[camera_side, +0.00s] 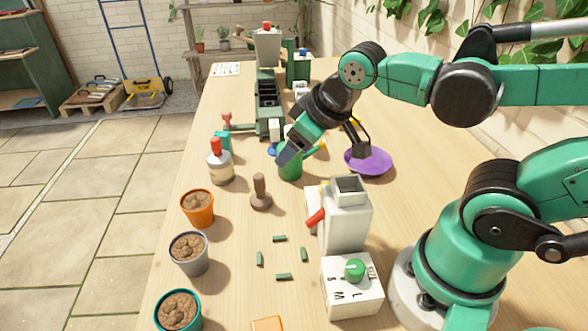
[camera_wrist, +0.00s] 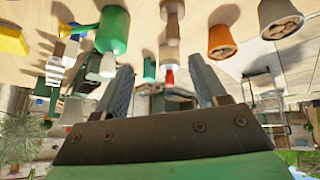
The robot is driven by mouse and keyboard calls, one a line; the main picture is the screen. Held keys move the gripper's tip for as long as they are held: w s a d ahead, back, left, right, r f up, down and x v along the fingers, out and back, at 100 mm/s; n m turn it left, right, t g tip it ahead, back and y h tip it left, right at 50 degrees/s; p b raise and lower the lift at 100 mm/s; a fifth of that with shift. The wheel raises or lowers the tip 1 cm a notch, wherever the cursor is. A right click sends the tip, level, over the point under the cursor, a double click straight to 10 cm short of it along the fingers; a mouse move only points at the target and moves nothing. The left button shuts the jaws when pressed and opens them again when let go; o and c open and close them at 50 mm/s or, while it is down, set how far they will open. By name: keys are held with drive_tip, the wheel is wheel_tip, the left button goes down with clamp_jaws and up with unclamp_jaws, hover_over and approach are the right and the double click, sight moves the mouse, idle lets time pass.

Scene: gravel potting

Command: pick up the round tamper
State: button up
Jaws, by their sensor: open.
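The round tamper (camera_side: 261,195) is brown, with a round base and an upright handle, standing on the table left of the white hopper box in the side view. In the wrist view, which is upside down, a brown tamper shape (camera_wrist: 172,28) shows at the top, beyond the gap between the fingers. My gripper (camera_side: 284,153) is open and empty. It is up and to the right of the tamper in the side view, overlapping the green watering can (camera_side: 290,172); I cannot tell whether it touches the can. My fingers (camera_wrist: 161,78) show spread in the wrist view.
A white bottle with a red top (camera_side: 220,165) stands left of the tamper. An orange pot (camera_side: 198,209) and a grey pot (camera_side: 189,255) are nearer the left edge. The white hopper (camera_side: 346,225) is to the right. Small green pieces (camera_side: 280,239) lie in front. A purple dish (camera_side: 368,161) is behind.

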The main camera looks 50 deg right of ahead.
drive_tip(key=n+h, duration=0.1)
drive_tip(key=n, duration=0.2)
drive_tip(key=n+g+h, duration=0.3)
drive_tip(key=n+h, duration=0.6)
drive_tip(key=n, duration=0.5)
hover_over(256, 181)
drive_tip(key=d, duration=0.1)
drive_tip(key=shift+s+d+f, duration=0.1)
drive_tip(key=shift+d+f, duration=0.1)
drive_tip(key=shift+f, duration=0.75)
drive_tip(key=n+h, duration=0.1)
drive_tip(key=a+n+h, duration=0.1)
drive_tip(key=n, duration=0.1)
drive_tip(key=shift+a+f+t, duration=0.2)
drive_tip(key=shift+f+t, duration=0.05)
drive_tip(key=shift+t, duration=0.05)
drive_tip(key=shift+h, duration=0.3)
drive_tip(key=shift+f, duration=2.05)
drive_tip(key=f, duration=0.3)
drive_tip(key=shift+d+f, duration=0.1)
drive_tip(key=shift+d, duration=0.1)
drive_tip(key=shift+x, duration=1.25)
clamp_jaws()
